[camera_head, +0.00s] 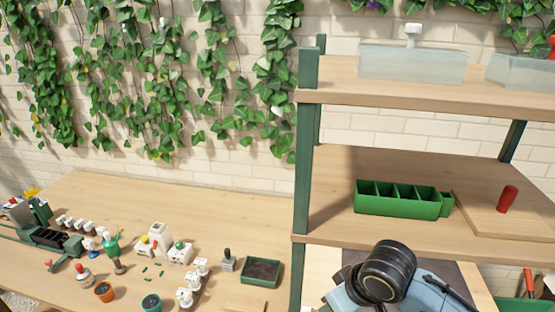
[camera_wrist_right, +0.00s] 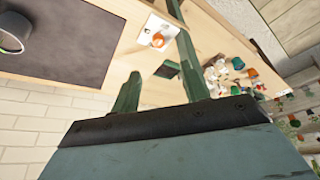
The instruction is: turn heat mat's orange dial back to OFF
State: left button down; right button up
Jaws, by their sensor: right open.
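The heat mat (camera_wrist_right: 85,35) is a dark sheet on the wooden surface, at the upper left of the right wrist view. A white control plate with an orange dial (camera_wrist_right: 157,40) lies beside it on the wood; the dial's setting is too small to read. In the head view part of the dark mat (camera_head: 454,278) shows below the shelf, behind my right arm. My right gripper (camera_wrist_right: 158,58) is open and empty, with green fingers spread; the dial appears between and beyond the fingertips, apart from them. My left gripper is not in view.
A shelf unit (camera_head: 303,190) stands over the mat, with a green divided tray (camera_head: 398,199) and a red object (camera_head: 508,198) on its middle board. A dark pot (camera_wrist_right: 14,33) stands at the mat's edge. Small pots and tools crowd the left bench; a soil tray (camera_head: 274,284) sits near the shelf post.

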jog(key=s+d+f+m+h, duration=0.1)
jog(key=s+d+f+m, duration=0.15)
jog(key=s, duration=0.75)
jog(key=s+d+f+m+h, duration=0.1)
jog(key=s+d+f, duration=0.3)
jog(key=s, duration=0.6)
notch_tip(320, 180, down, 35)
jog(key=s+g+b, duration=0.2)
jog(key=b, duration=0.8)
jog(key=s+d+f+b, duration=0.1)
jog(key=s+f+b, duration=0.2)
jog(key=s+f, duration=0.5)
jog(key=s+d+f+g+b, duration=0.1)
jog(key=s+f+b, duration=0.3)
jog(key=s+f, duration=0.4)
notch_tip(320, 180, down, 6)
jog(key=shift+d+b, duration=0.3)
jog(key=shift+d, duration=0.05)
